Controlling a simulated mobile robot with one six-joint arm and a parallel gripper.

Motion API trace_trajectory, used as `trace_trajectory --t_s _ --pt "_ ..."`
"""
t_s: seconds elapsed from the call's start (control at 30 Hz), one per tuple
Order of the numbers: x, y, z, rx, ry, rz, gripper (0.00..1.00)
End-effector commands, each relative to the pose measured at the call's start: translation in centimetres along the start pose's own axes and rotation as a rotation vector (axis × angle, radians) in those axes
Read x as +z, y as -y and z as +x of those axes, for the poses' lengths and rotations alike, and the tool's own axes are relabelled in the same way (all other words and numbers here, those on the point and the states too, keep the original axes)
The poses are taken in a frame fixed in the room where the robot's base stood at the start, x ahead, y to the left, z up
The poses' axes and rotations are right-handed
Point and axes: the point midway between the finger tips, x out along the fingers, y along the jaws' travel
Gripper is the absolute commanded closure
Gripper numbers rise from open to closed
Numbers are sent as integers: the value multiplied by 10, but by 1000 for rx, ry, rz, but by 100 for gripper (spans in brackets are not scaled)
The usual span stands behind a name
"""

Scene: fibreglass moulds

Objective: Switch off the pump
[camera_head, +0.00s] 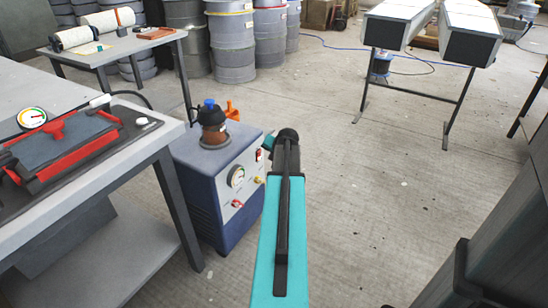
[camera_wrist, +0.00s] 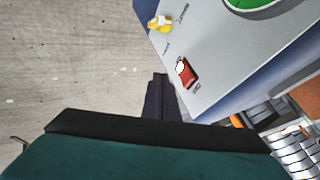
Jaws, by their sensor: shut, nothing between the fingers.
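The pump (camera_head: 205,185) is a dark blue box with a pale grey front panel, standing on the floor beside the workbench. Its panel also fills the upper right of the wrist view (camera_wrist: 225,60). A red switch (camera_wrist: 187,73) sits near the panel's edge, and it also shows in the head view (camera_head: 257,155). I cannot tell which way it is set. My gripper (camera_wrist: 160,78) is shut and empty, its dark fingertips just left of the switch in the wrist view. A gap shows between them in the picture. In the head view my arm largely hides the fingers.
The panel also has a round gauge (camera_head: 237,176), a yellow knob (camera_head: 259,180) and a red knob (camera_head: 237,203). A brown jar with a blue cap (camera_head: 212,125) stands on the pump. The workbench (camera_head: 165,135) is to the left. Open floor (camera_head: 370,200) lies to the right.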

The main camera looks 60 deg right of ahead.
Motion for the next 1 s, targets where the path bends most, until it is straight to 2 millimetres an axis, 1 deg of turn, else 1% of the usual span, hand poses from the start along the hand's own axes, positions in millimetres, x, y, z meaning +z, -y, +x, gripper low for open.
trace_trajectory --t_s 0.03,0.07,0.1,0.2,0.4,0.53,0.87,1.0 --pt "0 -1 10 1 2 0 100" --pt "0 -1 14 1 2 0 100" --pt "-1 4 16 -1 1 -1 100" --pt "-1 17 20 -2 0 -2 100" --pt "-3 32 26 0 0 0 100" --pt "-3 36 26 0 0 1 100" --pt "-3 36 26 1 -1 2 100" --pt "-2 40 26 4 3 -4 100"
